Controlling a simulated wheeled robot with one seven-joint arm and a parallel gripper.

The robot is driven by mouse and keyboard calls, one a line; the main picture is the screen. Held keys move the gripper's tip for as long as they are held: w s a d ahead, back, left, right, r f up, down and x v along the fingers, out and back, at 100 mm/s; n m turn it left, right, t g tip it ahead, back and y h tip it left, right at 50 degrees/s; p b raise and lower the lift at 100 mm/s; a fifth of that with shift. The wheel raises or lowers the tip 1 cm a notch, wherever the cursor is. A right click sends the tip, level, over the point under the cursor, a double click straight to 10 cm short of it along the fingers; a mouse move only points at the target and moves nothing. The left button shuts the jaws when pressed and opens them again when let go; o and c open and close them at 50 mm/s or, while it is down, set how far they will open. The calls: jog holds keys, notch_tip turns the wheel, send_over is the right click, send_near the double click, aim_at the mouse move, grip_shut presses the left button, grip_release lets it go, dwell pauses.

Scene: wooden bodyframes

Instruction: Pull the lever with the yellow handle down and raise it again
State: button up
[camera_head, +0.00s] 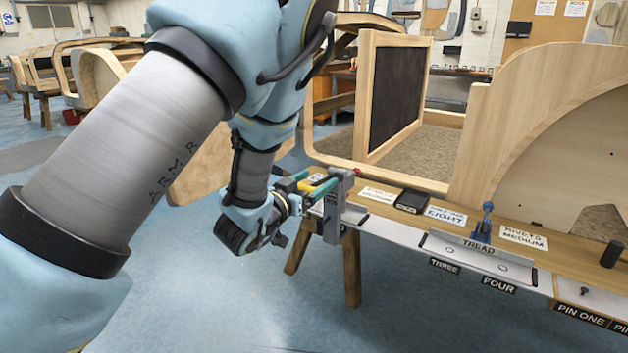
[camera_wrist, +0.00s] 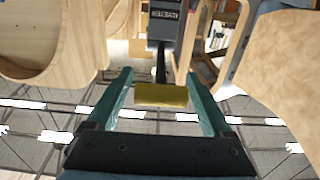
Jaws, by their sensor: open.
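The yellow handle (camera_wrist: 160,95) is a short block on a dark lever stem. The stem joins a grey bracket (camera_wrist: 165,27) with a dark label in the wrist view. In the head view this grey bracket (camera_head: 333,212) stands at the near left end of the bench, and a bit of the yellow handle (camera_head: 306,185) shows beside it. My gripper (camera_wrist: 159,76) is open, with one teal finger on each side of the handle and visible gaps to it. My gripper also shows in the head view (camera_head: 314,184), reaching to the bracket from the left.
The wooden bench (camera_head: 391,205) runs right from the bracket, with paper labels, a black box (camera_head: 411,201) and a blue clamp (camera_head: 482,225) on it. Wooden body panels (camera_head: 545,115) stand behind. Open blue floor (camera_head: 300,315) lies in front.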

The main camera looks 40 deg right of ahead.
grip_shut()
dwell(0.7)
